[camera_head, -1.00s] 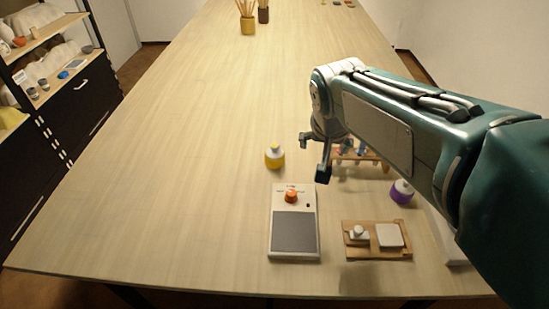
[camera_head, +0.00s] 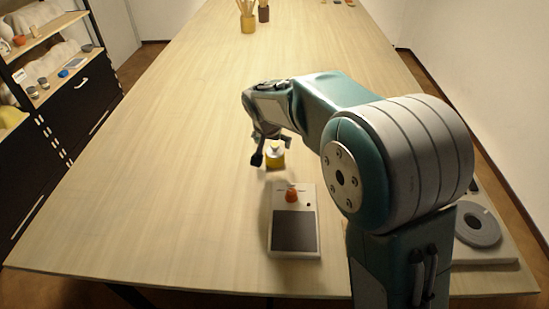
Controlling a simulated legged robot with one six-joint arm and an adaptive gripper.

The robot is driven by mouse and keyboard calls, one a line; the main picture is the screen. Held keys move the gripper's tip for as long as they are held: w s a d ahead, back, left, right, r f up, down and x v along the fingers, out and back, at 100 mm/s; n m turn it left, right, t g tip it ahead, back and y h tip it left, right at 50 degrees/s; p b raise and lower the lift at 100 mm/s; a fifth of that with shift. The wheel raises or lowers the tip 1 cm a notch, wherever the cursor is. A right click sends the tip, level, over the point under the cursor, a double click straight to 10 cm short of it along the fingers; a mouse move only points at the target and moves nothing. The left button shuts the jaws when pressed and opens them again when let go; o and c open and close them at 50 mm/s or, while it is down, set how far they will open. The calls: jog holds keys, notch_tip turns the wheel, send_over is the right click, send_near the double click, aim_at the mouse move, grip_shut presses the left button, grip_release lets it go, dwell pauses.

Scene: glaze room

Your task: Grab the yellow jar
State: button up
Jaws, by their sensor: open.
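My gripper (camera_head: 271,156) is open right at the jar. One dark finger shows to the left of the jar, and the other parts of the gripper hang over its upper right. I cannot tell whether a finger touches the jar. My arm reaches in from the right.
A white device with an orange knob and a dark plate (camera_head: 295,230) stands just in front of the jar. A grey ring-shaped part (camera_head: 478,225) lies at the right. Brush pots (camera_head: 248,22) stand at the far end. The table's left side is clear.

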aim_at(273, 163)
jog(key=x, duration=0.5)
jog(key=shift+w+d+f, duration=0.1)
jog(key=shift+w+f, duration=0.05)
jog(key=shift+f, duration=0.2)
jog(key=c, duration=1.1)
